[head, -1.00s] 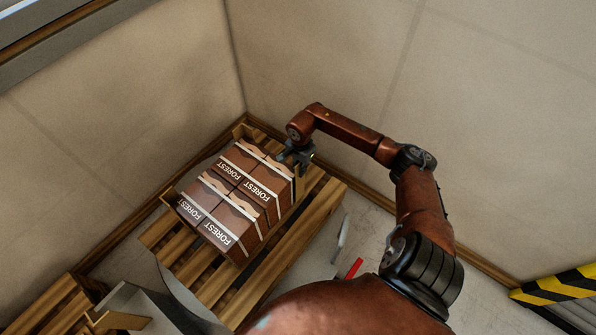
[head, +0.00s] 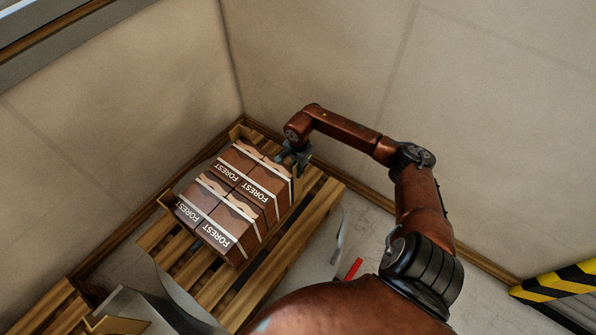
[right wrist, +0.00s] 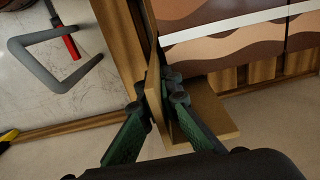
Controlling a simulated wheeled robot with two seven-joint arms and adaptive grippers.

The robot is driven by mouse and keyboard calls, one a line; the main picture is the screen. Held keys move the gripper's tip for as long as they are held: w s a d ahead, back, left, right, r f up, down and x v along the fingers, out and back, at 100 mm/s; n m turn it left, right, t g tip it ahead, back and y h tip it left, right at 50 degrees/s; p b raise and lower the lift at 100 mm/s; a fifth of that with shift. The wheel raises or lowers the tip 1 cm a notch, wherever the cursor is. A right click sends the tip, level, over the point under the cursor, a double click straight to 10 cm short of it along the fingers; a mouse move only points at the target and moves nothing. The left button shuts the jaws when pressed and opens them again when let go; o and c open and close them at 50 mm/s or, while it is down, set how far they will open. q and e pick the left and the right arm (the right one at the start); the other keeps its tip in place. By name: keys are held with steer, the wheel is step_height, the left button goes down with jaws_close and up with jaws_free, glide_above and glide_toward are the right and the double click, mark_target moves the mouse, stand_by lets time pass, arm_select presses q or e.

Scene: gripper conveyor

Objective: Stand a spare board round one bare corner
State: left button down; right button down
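Brown cartons marked FOREST (head: 228,240), with white straps across them, stand stacked on a wooden pallet (head: 318,205). My right gripper (head: 296,158) is at the stack's right-hand corner. In the right wrist view, its green fingers (right wrist: 168,100) are closed on one flange of a tan L-shaped corner board (right wrist: 153,85). The board stands beside the carton corner (right wrist: 205,50); whether it touches is unclear. Other boards show at the far corner (head: 237,131) and left corner (head: 167,198). The near corner shows no board. My left gripper is not in view.
Walls with wooden skirting close in behind the pallet. Another slatted pallet (head: 48,312) is at lower left. A grey bent bar (right wrist: 50,78) with a red part (right wrist: 70,45) lies on the floor to the right. A yellow-black striped barrier (head: 562,285) stands at lower right.

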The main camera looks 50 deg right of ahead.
steer(key=shift+s+a+f, duration=0.15)
steer(key=shift+s+f, duration=0.1)
steer(key=shift+f, duration=0.35)
steer(key=c, duration=2.6)
jaws_free()
steer(key=o, duration=0.4)
steer(key=shift+f, duration=0.3)
steer(key=shift+o, duration=0.2)
steer(key=shift+w+r, duration=0.1)
steer(key=shift+r, duration=0.15)
steer(key=shift+w+r, duration=0.1)
steer(key=shift+r, duration=0.05)
